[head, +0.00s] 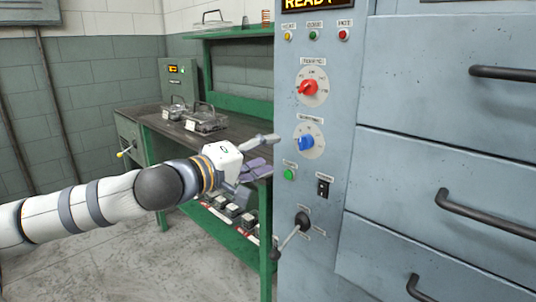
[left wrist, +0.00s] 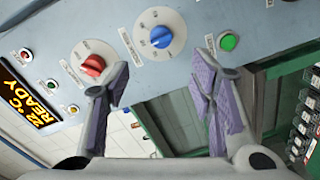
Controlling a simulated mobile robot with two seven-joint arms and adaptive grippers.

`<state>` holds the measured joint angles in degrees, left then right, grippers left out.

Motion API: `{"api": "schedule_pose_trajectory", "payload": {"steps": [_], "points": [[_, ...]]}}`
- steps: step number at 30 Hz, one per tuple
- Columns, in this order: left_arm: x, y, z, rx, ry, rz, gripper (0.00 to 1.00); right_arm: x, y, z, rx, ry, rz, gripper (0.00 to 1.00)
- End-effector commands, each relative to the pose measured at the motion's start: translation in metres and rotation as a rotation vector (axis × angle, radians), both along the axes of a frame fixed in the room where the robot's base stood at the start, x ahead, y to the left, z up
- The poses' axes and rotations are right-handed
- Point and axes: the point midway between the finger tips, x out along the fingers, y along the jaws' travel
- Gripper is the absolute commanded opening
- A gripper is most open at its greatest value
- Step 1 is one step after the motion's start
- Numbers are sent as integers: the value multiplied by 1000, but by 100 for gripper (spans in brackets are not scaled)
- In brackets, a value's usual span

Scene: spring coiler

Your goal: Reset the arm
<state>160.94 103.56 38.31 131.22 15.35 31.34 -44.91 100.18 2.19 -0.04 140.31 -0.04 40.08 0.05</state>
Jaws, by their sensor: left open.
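My left gripper (head: 262,154) is in the head view, in front of the green bench and just left of the grey-blue control cabinet (head: 385,150). It is open and empty. In the left wrist view its two purple-padded fingers (left wrist: 165,88) stand apart, with the cabinet panel beyond them. The red knob (left wrist: 93,64) appears by the left finger and the blue knob (left wrist: 161,37) between the fingers, farther up. A green button (left wrist: 228,42) appears above the right finger. My right gripper is not in view.
The cabinet has a black-knobbed lever (head: 302,220), a black switch (head: 323,187) and dark drawer handles (head: 485,215). A green workbench (head: 130,112) with metal trays (head: 206,118) stands behind my left arm. A small green box (head: 178,78) stands at its back. Bare floor (head: 120,255) shows at lower left.

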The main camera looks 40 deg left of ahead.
Motion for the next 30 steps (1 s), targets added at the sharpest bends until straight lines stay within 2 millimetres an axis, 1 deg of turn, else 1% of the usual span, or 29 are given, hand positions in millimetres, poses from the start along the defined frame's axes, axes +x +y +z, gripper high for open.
{"api": "schedule_pose_trajectory", "payload": {"steps": [5, 7, 8, 10, 11, 12, 14, 15, 17, 18, 20, 21, 23, 24, 27, 30], "points": [[1, -2, -2, 4, 6, -4, 50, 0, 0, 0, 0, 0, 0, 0], [3, -17, -16, 31, 51, -37, 50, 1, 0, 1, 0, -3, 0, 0], [4, -28, -28, 51, 89, -63, 50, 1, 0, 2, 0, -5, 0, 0], [0, -65, -71, 115, 216, -147, 50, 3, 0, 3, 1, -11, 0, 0], [-5, -82, -95, 147, 283, -189, 50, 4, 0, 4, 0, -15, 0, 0], [-16, -103, -128, 187, 375, -245, 50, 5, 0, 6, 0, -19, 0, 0], [-39, -130, -178, 248, 511, -325, 50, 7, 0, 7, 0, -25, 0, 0], [-60, -145, -209, 287, 600, -377, 50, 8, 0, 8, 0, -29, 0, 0], [-97, -162, -253, 348, 732, -454, 50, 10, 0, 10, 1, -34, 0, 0], [-125, -171, -280, 389, 820, -506, 50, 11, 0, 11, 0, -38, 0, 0], [-173, -179, -317, 456, 950, -587, 50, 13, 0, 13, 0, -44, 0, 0], [-207, -181, -337, 502, 1034, -640, 50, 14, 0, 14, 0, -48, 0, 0], [-258, -180, -361, 574, 1154, -721, 50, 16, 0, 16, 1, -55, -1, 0], [-291, -177, -373, 621, 1225, -775, 50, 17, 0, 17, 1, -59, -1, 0], [-358, -165, -388, 728, 1364, -890, 50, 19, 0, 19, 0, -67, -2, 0], [-397, -155, -391, 794, 1438, -963, 50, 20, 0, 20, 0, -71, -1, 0]]}}
